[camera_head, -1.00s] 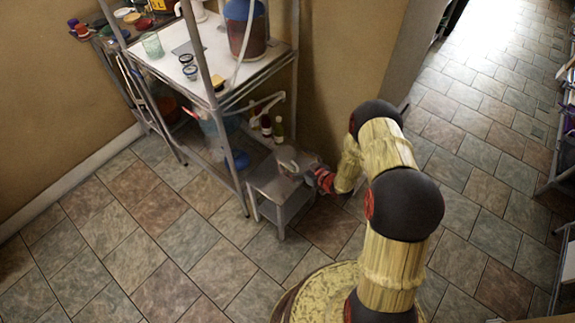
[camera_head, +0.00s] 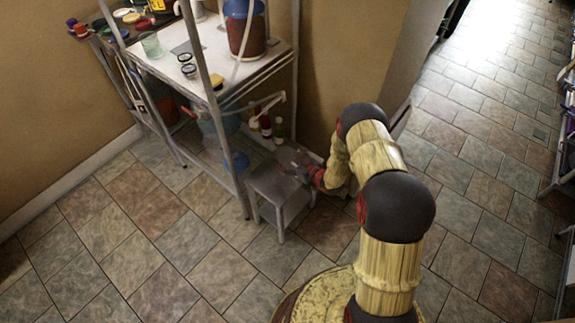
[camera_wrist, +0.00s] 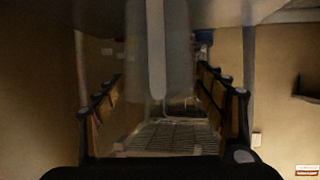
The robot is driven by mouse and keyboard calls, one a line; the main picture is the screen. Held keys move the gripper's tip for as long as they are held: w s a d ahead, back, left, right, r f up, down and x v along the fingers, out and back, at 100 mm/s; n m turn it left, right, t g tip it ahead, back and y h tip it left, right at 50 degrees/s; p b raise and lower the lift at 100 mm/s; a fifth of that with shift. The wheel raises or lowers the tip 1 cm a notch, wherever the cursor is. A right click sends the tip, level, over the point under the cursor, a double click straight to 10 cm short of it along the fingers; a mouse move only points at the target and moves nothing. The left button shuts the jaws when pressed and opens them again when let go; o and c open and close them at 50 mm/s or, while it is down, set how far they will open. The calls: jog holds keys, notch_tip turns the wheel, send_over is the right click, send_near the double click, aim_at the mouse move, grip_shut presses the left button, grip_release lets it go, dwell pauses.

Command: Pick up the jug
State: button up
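My gripper (camera_wrist: 160,110) is open, its two dark fingers spread wide on either side of the wrist view. A grey, translucent upright shape, seemingly the jug (camera_wrist: 178,60), with a pale vertical strip like a handle, fills the upper middle between the fingers. I cannot tell whether the fingers touch it. In the head view my gripper (camera_head: 303,171) is low over the right part of a small grey stool (camera_head: 267,183). A small greyish shape at its tip is too unclear to make out.
Several bottles (camera_head: 265,125) stand behind the stool. A wall is behind my arm. The tiled floor in front is clear.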

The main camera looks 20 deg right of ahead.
jog(key=c, duration=0.6)
jog(key=shift+c, duration=1.2)
